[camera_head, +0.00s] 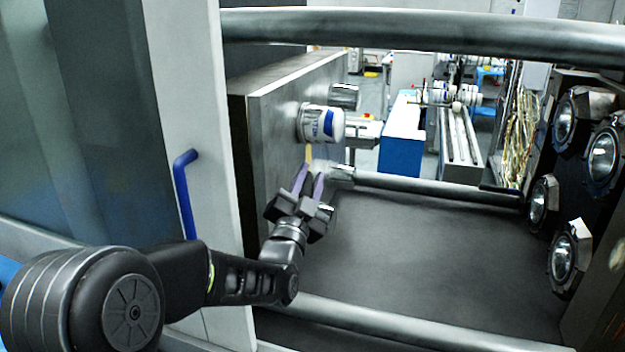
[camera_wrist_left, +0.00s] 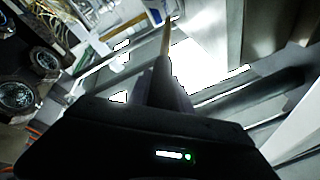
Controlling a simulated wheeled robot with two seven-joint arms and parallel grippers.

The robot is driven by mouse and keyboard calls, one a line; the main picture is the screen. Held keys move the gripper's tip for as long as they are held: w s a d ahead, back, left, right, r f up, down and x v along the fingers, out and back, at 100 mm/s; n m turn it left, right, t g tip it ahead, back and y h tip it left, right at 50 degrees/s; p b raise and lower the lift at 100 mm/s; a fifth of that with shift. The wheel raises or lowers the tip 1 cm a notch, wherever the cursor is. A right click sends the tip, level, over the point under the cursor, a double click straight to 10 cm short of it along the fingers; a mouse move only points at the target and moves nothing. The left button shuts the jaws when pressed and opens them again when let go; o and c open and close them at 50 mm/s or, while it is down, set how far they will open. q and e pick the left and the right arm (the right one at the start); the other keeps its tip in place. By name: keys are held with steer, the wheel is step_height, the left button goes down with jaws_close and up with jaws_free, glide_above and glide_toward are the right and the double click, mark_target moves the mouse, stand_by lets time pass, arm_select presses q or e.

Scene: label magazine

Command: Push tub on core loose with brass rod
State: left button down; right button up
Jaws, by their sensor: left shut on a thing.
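A white tub (camera_head: 325,124) with blue print sits on a core on the upright steel mould plate (camera_head: 272,130) in the head view. My left gripper (camera_head: 310,178) is below the tub, close to the plate, its purple-tipped fingers pointing up. It is shut on the thin brass rod (camera_head: 308,154), which sticks up towards the tub's underside near the plate. In the left wrist view the rod (camera_wrist_left: 167,40) runs up beside the tub (camera_wrist_left: 157,12), which is cut by the top edge. I cannot tell whether the rod touches the tub. My right gripper is not in view.
Thick tie bars (camera_head: 430,35) cross above and below (camera_head: 430,190). The opposite mould half (camera_head: 605,157) with round cavities is at right. The space between the halves is open.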

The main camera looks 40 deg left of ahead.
mark_target(309, 160)
arm_select(q)
steer(key=shift+a, duration=0.1)
steer(key=shift+w+r, duration=0.15)
steer(key=shift+w, duration=0.05)
steer(key=shift+w+a+p, duration=0.35)
steer(key=shift+w+a, duration=0.1)
steer(key=w+a+b, duration=0.1)
steer(key=w+a, duration=0.3)
steer(key=w, duration=0.2)
steer(key=shift+w+a, duration=0.4)
steer(key=shift+w+a+b, duration=0.6)
steer(key=shift+w+a, duration=0.15)
steer(key=shift+w, duration=0.2)
stand_by(1.0)
stand_by(0.6)
